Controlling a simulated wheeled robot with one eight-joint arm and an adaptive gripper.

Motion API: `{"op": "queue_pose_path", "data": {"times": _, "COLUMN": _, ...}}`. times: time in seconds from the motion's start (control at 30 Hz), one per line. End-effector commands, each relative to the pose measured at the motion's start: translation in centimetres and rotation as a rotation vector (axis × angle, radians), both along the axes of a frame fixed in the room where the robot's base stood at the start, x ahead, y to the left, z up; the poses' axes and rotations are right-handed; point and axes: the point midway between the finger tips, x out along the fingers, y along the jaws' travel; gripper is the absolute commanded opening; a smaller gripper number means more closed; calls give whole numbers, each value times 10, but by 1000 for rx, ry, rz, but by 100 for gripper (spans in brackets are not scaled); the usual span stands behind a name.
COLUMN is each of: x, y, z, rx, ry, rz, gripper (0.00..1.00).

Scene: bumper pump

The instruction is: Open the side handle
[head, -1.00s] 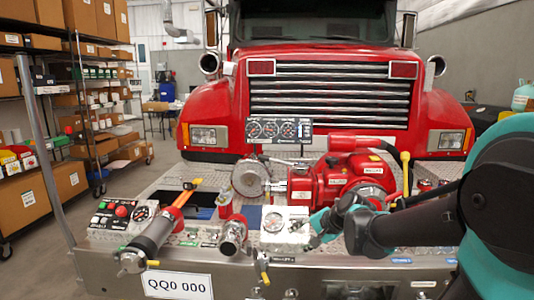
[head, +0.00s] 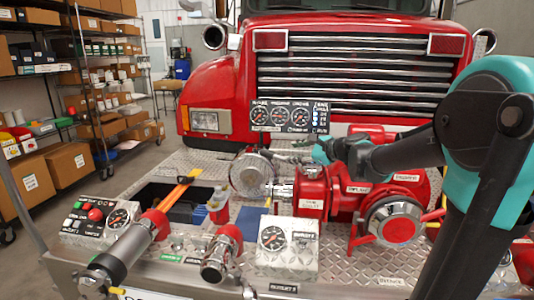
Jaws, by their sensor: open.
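The red pump (head: 345,190) sits on the metal bumper deck. A silver cap with a red centre (head: 393,222) is on its near right side, with a red lug handle (head: 433,215) sticking out to the right. I cannot tell for sure which part is the side handle; my arm covers part of the pump's top and right side. My gripper (head: 300,150) reaches in from the right above the pump, behind the gauge box. It is open, small and partly lost against the pump; I see nothing held in it.
A gauge panel (head: 290,115) stands behind the pump. A control box (head: 98,220), a grey nozzle (head: 125,250), a red-capped outlet (head: 222,250) and a gauge box (head: 287,245) line the front. The red truck grille (head: 350,75) is behind. Shelves (head: 70,80) stand left.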

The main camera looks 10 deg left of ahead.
Motion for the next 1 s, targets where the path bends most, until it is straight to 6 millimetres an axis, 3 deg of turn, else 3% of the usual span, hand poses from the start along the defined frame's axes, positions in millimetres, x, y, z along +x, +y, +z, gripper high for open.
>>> {"op": "queue_pose_path", "data": {"times": 0.63, "x": 75, "y": 89, "z": -38, "rx": -2, "ry": -1, "rz": 4, "gripper": 46}}
{"op": "queue_pose_path", "data": {"times": 1.0, "x": 97, "y": 114, "z": -49, "rx": -2, "ry": -1, "rz": 1, "gripper": 46}}
